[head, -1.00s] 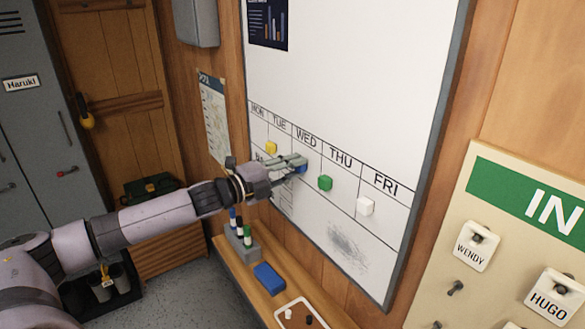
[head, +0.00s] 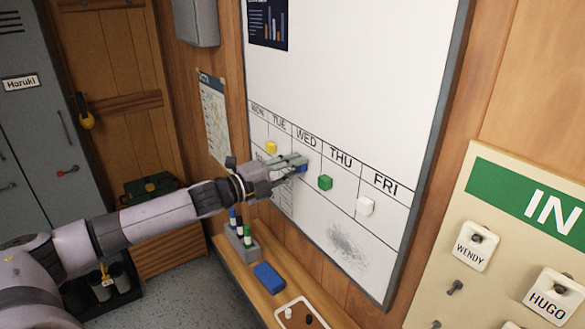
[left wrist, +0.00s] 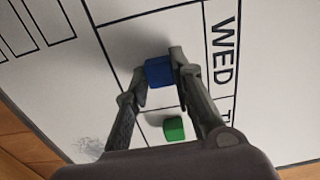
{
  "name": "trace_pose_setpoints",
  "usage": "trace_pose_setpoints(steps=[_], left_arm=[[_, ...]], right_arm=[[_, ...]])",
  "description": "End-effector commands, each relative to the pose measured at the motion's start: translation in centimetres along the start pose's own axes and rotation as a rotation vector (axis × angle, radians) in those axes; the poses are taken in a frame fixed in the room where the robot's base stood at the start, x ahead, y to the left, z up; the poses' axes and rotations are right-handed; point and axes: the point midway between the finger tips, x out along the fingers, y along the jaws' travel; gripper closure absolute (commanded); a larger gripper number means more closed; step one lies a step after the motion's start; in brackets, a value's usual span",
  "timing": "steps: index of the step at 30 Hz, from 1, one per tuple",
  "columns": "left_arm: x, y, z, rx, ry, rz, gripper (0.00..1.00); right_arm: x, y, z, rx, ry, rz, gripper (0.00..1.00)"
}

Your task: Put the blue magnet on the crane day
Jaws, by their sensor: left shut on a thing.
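The blue magnet (head: 301,169) is on the whiteboard (head: 350,90) in the WED column, below the day heading. My left gripper (head: 297,165) is at the board with its fingers on the blue magnet. In the left wrist view the blue magnet (left wrist: 159,73) sits between the fingertips of my left gripper (left wrist: 157,70), beside the WED heading. It looks at or very close to the board surface. No crane mark is readable; writing low on the board at left is partly hidden by my arm. My right gripper is not in view.
A yellow magnet (head: 271,147) is under TUE, a green magnet (head: 325,183) under THU, and a white magnet (head: 365,206) under FRI. Below the board, a ledge (head: 250,262) bears a marker holder (head: 241,243) and a blue eraser (head: 269,278). A name-tag board stands at right.

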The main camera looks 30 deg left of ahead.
Motion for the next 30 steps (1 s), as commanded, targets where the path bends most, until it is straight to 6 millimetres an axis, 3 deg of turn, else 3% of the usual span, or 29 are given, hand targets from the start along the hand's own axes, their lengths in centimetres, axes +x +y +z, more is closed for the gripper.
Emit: trace_pose_setpoints(steps=[24,25,30], left_arm=[[-0.09,-0.13,-0.01,0.0,0.0,-0.002,1.0],[-0.09,-0.13,-0.01,0.0,0.0,-0.002,0.76],[-0.09,-0.1,-0.01,0.001,0.0,-0.002,0.64]], right_arm=[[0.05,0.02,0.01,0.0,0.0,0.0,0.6],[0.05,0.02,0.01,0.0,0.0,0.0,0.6],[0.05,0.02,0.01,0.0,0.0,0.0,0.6]])
